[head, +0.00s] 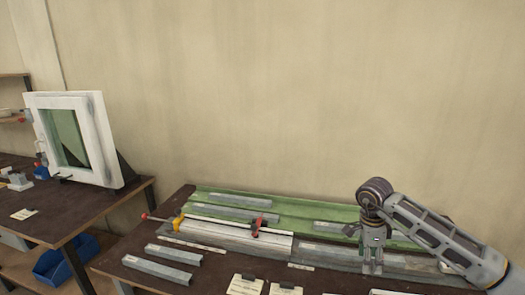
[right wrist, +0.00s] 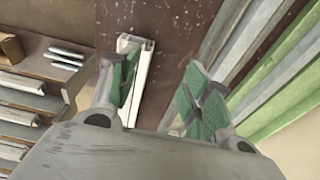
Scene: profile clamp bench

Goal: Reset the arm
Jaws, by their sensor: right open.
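My right gripper (head: 372,266) points down over the right part of the bench in the head view, its arm coming in from the right. In the right wrist view the two green-padded fingers (right wrist: 160,78) stand apart with nothing between them. A white profile (right wrist: 133,112) lies on the brown bench top beyond the left finger, partly hidden by it. Whether the gripper touches anything below cannot be told. My left gripper is not in view.
The bench (head: 118,262) holds a clamp bar (head: 228,223) with red parts, several grey profiles (head: 174,252) and a green strip (head: 285,208). Paper cards (head: 245,285) lie at the front edge. A white window frame (head: 112,145) stands on another table at left.

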